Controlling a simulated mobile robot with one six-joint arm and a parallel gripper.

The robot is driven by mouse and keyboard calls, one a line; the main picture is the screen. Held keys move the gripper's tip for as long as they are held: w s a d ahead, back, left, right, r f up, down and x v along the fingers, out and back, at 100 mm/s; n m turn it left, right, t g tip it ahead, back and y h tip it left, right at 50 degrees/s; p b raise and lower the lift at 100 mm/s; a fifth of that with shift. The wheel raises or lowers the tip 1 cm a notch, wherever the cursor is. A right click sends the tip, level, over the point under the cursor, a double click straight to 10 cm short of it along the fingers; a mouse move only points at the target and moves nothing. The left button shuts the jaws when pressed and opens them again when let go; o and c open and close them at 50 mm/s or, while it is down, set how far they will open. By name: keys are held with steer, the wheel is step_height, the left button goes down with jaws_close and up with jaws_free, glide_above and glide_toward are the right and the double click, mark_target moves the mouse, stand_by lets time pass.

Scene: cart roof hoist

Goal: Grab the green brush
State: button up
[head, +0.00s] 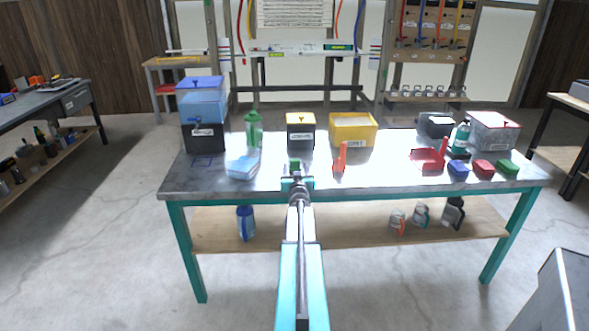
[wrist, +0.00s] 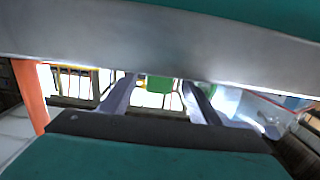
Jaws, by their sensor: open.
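A small low green block (head: 507,168), which looks like the green brush, lies at the table's right front, beside a red block (head: 484,167) and a blue block (head: 458,168). Its bristles are too small to tell. My gripper (head: 296,168) is open over the table's front middle, well left of that block. A green patch shows right at the gripper tips; I cannot tell what it is. In the wrist view a green shape (wrist: 159,88) shows between my two open fingers (wrist: 158,92). I cannot tell whether it touches them.
The metal tabletop (head: 385,180) holds a red upright-handled tool (head: 341,158), a red dustpan (head: 428,160), a green bottle (head: 253,130), a yellow bin (head: 353,130) and a blue-topped box (head: 201,98). A pale blue cloth (head: 243,167) lies left.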

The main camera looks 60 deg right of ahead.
mark_target(296, 167)
steer(key=shift+x, duration=1.65)
steer(key=shift+c, duration=0.4)
steer(key=shift+s, duration=0.1)
steer(key=c, duration=1.1)
